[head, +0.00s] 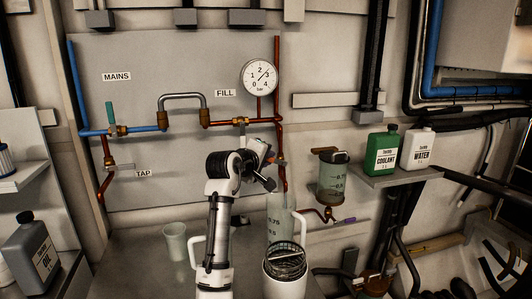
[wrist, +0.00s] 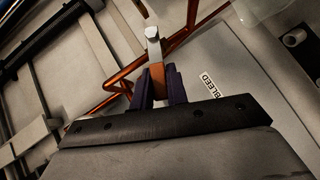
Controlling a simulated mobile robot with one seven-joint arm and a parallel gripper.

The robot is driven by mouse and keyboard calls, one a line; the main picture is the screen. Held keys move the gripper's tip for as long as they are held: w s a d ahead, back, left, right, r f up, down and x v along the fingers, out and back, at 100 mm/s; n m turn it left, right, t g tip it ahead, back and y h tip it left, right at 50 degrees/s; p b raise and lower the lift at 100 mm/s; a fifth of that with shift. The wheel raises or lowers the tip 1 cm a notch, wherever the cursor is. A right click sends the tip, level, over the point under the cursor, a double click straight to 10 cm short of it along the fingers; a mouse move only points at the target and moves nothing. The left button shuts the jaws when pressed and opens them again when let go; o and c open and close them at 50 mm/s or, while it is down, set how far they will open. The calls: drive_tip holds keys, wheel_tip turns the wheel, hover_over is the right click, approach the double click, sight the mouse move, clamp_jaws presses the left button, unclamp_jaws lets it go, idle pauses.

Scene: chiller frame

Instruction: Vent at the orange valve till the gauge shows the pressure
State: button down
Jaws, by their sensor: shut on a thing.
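The pressure gauge (head: 260,77) hangs at the top of the copper pipe in the head view. Its needle appears to point up and right, roughly between 2 and 3 bar; the exact reading is too small to tell. In the wrist view my gripper (wrist: 157,78) is shut on the orange valve lever (wrist: 156,76), which stands between the two dark fingers. A pale end piece (wrist: 152,35) shows beyond the fingertips. A BLEED label (wrist: 213,88) is beside the right finger.
A pale cup (head: 175,242) is to the left. A clear hanging vessel (head: 333,182) is on the right, with a shelf of coolant (head: 382,155) and water (head: 418,151) bottles beyond.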

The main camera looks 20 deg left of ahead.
drive_tip(key=shift+r, duration=0.15)
drive_tip(key=c, duration=1.4)
unclamp_jaws()
drive_tip(key=shift+s, duration=0.15)
drive_tip(key=b+v, duration=0.4)
drive_tip(key=v, duration=0.9)
drive_tip(key=shift+s, duration=0.3)
idle(4.3)
